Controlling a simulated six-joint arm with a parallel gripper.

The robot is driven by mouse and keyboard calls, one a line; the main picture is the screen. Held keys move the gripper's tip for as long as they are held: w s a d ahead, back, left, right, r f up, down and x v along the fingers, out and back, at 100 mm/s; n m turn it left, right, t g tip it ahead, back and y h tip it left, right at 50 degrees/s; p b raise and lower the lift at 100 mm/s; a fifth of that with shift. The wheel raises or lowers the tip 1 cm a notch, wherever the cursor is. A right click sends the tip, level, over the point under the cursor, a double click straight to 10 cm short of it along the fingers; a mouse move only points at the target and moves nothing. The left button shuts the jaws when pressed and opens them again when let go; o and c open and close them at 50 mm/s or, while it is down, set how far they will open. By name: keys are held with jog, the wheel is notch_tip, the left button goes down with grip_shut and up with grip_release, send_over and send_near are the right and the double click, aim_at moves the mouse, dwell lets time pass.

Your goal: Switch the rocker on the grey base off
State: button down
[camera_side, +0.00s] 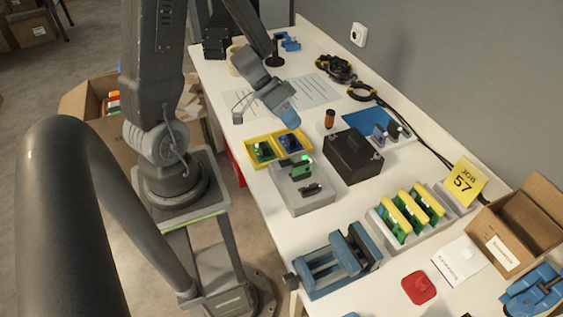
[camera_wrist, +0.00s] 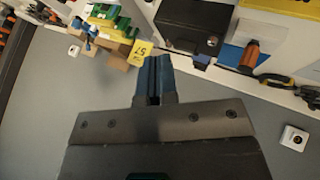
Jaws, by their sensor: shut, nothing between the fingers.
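The grey base (camera_side: 303,202) stands on the white table in the side view, in front of the yellow tray. A dark rocker-like part (camera_side: 312,189) sits on its top; its tilt is too small to tell. Behind it on the same base are a green part and a lit green lamp (camera_side: 306,160). My gripper (camera_side: 291,119) is above the table behind the base, apart from it, with blue fingertips. In the wrist view my gripper (camera_wrist: 153,60) is shut and empty. I cannot make out the grey base in the wrist view.
A black box (camera_side: 353,157) stands right of the base, and the yellow tray (camera_side: 262,161) with small parts is behind it. A blue vise (camera_side: 335,262) and a rack of green-and-yellow boards (camera_side: 408,218) are nearer. An orange-and-black cylinder (camera_side: 330,119) stands behind the box.

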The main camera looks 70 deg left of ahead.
aim_at(283, 161)
jog(key=shift+s+f+g+h, duration=0.3)
jog(key=shift+s, duration=0.25)
jog(key=shift+s+f, duration=0.2)
jog(key=shift+f, duration=1.25)
jog(key=shift+s+f, duration=0.15)
jog(key=shift+f, duration=1.35)
jog(key=shift+s+f, duration=0.2)
jog(key=shift+f, duration=1.25)
jog(key=shift+f, duration=0.1)
jog(key=shift+f, duration=0.3)
jog(key=shift+f, duration=0.3)
jog(key=shift+r, duration=0.15)
jog(key=shift+r, duration=0.6)
